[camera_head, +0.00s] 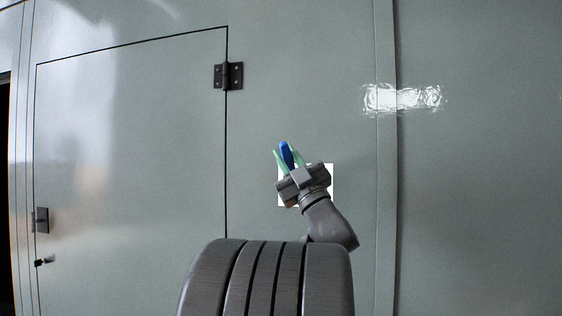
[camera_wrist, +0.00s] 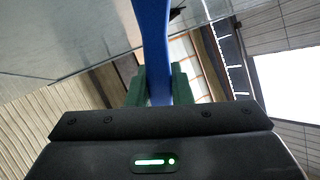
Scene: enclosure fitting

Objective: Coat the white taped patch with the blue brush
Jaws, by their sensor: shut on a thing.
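The white patch (camera_head: 326,173) is on the grey enclosure wall, right of the hinged door. My gripper (camera_head: 289,158) is in front of it and hides much of its middle and left. The gripper's green fingers are shut on the blue brush (camera_head: 285,150), whose blue part points up and slightly left in the head view. In the wrist view, the blue brush (camera_wrist: 154,45) stands between the green fingers of my gripper (camera_wrist: 158,85) and runs out of the top of the picture. Whether the brush touches the patch cannot be told.
A closed door panel (camera_head: 130,140) is at left, with a dark hinge (camera_head: 228,76) and a latch (camera_head: 40,220) on its edges. A vertical seam (camera_head: 386,150) runs down the wall right of the patch. The wall around the patch is bare.

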